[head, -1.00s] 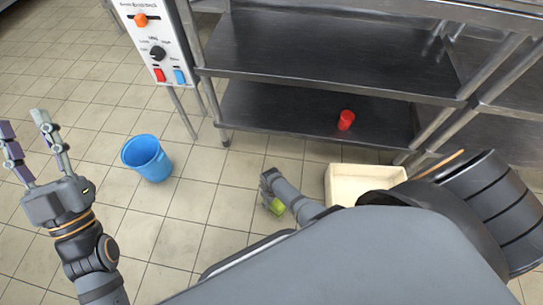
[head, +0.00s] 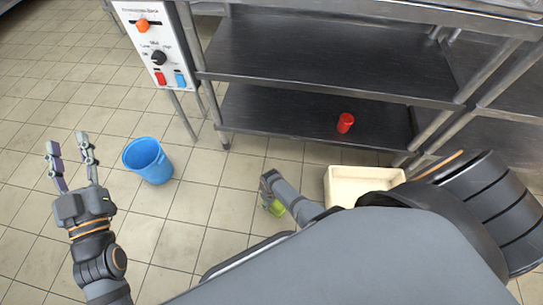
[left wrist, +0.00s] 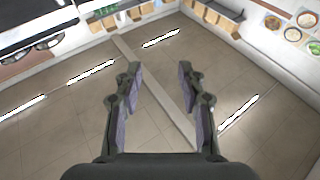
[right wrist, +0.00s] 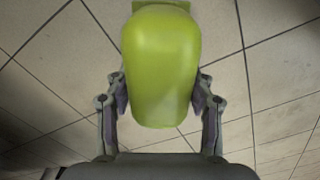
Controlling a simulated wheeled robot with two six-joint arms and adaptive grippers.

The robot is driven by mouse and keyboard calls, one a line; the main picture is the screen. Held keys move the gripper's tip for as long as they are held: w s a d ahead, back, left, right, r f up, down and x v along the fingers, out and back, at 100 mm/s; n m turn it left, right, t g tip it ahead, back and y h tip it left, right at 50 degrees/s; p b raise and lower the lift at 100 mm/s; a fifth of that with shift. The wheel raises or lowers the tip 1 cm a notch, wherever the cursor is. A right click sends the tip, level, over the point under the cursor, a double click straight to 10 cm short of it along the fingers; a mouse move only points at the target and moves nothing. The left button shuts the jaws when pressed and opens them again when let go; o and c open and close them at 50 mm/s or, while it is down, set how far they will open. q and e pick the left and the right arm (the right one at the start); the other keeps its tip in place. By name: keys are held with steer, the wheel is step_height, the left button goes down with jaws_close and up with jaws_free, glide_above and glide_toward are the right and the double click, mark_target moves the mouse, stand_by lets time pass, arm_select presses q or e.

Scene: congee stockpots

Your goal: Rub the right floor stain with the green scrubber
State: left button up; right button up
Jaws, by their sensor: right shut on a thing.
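The green scrubber (right wrist: 160,65) is held between the fingers of my right gripper (right wrist: 160,95), just over or on the floor tiles; I cannot tell if it touches them. In the head view the scrubber (head: 275,207) shows as a small green patch beside my right gripper (head: 268,190), mostly hidden by my own arm. No stain stands out clearly on the floor; the right wrist view shows tiles with darker, shadowed areas. My left gripper (head: 72,165) is open and empty at the left of the head view, and its spread fingers show in the left wrist view (left wrist: 158,95).
A blue bucket (head: 148,160) stands on the floor between my grippers. A cream bin (head: 345,186) is right of my right gripper. A steel shelf (head: 290,118) behind holds a red cup (head: 345,123). A control box (head: 158,45) stands at the back. Tiles around the bucket are clear.

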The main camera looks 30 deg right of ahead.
steer(key=shift+r+p, duration=0.35)
steer(key=shift+r, duration=0.2)
steer(key=shift+r+p, duration=0.2)
steer(key=shift+p, duration=0.25)
arm_select(q)
steer(key=shift+s+f+g, duration=0.95)
steer(key=shift+f+g, duration=1.4)
steer(key=shift+f, duration=2.65)
steer(key=shift+s+f+g, duration=0.95)
steer(key=shift+f+g, duration=1.4)
steer(key=shift+f, duration=2.65)
arm_select(e)
steer(key=shift+r+p, duration=0.3)
steer(key=shift+p, duration=0.05)
steer(key=shift+r, duration=0.1)
steer(key=shift+r+p, duration=0.35)
steer(key=shift+p, duration=0.15)
steer(key=shift+r+p, duration=0.35)
arm_select(q)
steer(key=s+d+f+g, duration=0.1)
steer(key=s+f+g, duration=0.6)
steer(key=s+f, duration=0.3)
steer(key=shift+s+f+g+p, duration=0.3)
steer(key=shift+s+g+p, duration=0.1)
steer(key=shift+s, duration=1)
arm_select(e)
steer(key=shift+r, duration=0.3)
